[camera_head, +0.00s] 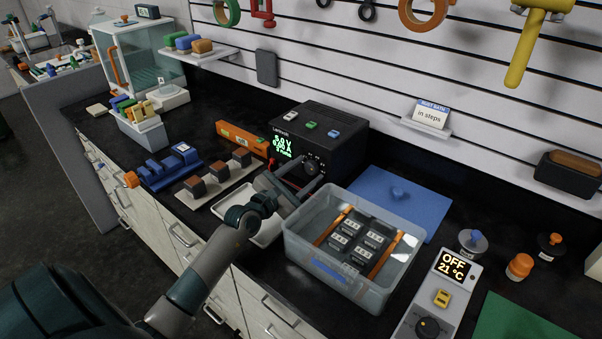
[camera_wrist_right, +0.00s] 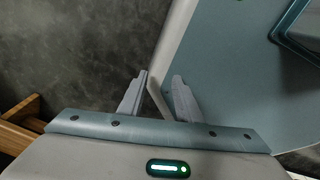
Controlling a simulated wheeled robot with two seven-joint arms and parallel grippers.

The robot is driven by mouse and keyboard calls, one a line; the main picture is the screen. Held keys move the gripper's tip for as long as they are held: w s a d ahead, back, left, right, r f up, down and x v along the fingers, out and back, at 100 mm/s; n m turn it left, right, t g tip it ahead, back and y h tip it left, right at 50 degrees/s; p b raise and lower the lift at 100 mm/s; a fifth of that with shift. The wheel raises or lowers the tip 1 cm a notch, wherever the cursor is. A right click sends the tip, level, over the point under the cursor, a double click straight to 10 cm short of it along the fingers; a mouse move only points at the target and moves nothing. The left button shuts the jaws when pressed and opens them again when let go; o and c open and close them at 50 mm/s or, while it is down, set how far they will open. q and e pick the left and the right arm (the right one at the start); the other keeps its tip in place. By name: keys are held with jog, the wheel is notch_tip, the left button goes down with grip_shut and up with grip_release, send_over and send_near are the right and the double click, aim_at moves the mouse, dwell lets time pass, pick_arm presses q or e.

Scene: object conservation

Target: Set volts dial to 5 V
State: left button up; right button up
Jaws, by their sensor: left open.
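The black power supply (camera_head: 330,135) stands at the back of the bench. Its green display (camera_head: 282,147) shows a top line that seems to read 5.0 V; the smaller lines are hard to read. A round dark dial (camera_head: 311,167) is on its front, right of the display. My left gripper (camera_head: 297,174) is open in front of that dial, with its fingers toward the panel. Whether a finger touches the dial cannot be told. My right gripper (camera_wrist_right: 160,84) shows only in the right wrist view, its two fingers apart with nothing between them.
A clear bin (camera_head: 345,285) with dark blocks stands right of my left gripper. A white tray (camera_head: 240,232) and wooden block holder (camera_head: 215,185) lie to the left. A blue mat (camera_head: 415,203) and a white device reading OFF 21 °C (camera_head: 435,300) are at right.

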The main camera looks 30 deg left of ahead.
pick_arm(q)
jog(key=shift+s+f, duration=0.1)
jog(key=shift+s, duration=0.45)
jog(key=s+b, duration=0.1)
jog(key=s, duration=0.4)
jog(key=shift+s+a, duration=0.1)
jog(key=shift+a, duration=0.1)
jog(key=s+b, duration=0.1)
jog(key=s, duration=0.2)
jog(key=s+b, duration=0.1)
jog(key=s, duration=0.2)
jog(key=s+a+b, duration=0.1)
jog(key=s, duration=0.3)
jog(key=shift+s, duration=0.5)
pick_arm(e)
jog(key=w+a+t+y, duration=0.1)
jog(key=w+a+t, duration=0.2)
jog(key=w, duration=0.8)
jog(key=shift+w+a, duration=0.4)
jog(key=shift+a, duration=0.5)
